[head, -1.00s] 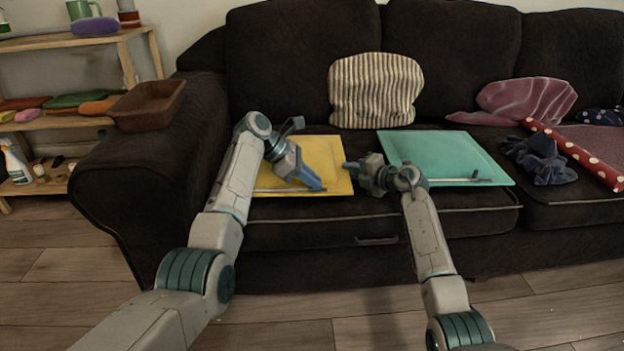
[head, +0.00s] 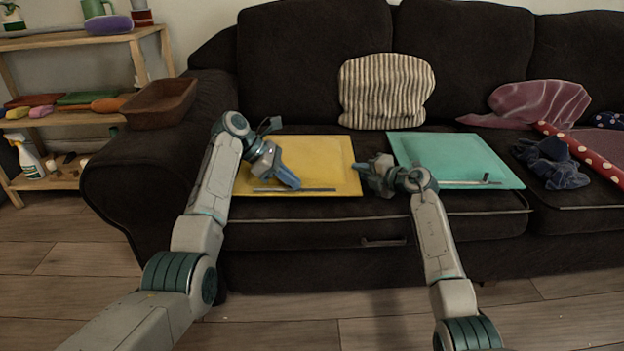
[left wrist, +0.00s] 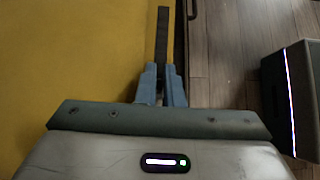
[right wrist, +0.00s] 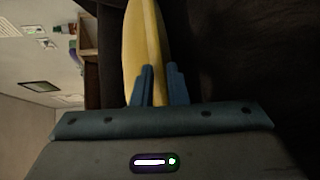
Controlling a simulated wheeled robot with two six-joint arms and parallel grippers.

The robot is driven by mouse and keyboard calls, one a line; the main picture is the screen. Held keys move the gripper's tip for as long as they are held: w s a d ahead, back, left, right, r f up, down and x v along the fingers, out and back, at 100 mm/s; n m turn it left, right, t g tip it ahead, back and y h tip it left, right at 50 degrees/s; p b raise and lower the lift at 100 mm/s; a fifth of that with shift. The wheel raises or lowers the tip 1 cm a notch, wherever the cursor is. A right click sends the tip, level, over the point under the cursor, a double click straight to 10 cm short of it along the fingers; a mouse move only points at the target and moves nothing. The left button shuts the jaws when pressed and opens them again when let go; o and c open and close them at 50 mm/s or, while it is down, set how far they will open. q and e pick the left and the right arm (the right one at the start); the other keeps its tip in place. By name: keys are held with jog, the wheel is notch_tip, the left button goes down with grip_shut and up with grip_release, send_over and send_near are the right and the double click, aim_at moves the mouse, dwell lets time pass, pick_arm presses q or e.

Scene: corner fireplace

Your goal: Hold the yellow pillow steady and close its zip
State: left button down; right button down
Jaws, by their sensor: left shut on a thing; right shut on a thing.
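The yellow pillow (head: 318,160) lies flat on the sofa seat, with a dark zip strip (head: 318,190) along its front edge. My left gripper (head: 293,183) is over this edge, left of the strip's right end. In the left wrist view, its fingers (left wrist: 164,88) are shut at the strip (left wrist: 162,35); the zip pull between them is hidden. My right gripper (head: 360,172) is at the pillow's right edge. In the right wrist view, its fingers (right wrist: 157,85) are shut on the edge of the yellow pillow (right wrist: 146,40).
A teal pillow (head: 455,155) with its own zip lies close to the right, partly behind my right gripper. A striped cushion (head: 386,92) leans on the backrest. A blue cloth (head: 552,163) and a red dotted roll (head: 590,157) lie further right. A brown tray (head: 160,104) sits on the left armrest.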

pick_arm(q)
jog(key=shift+a, duration=0.7)
jog(key=c, duration=1.8)
grip_release()
jog(key=v, duration=1.2)
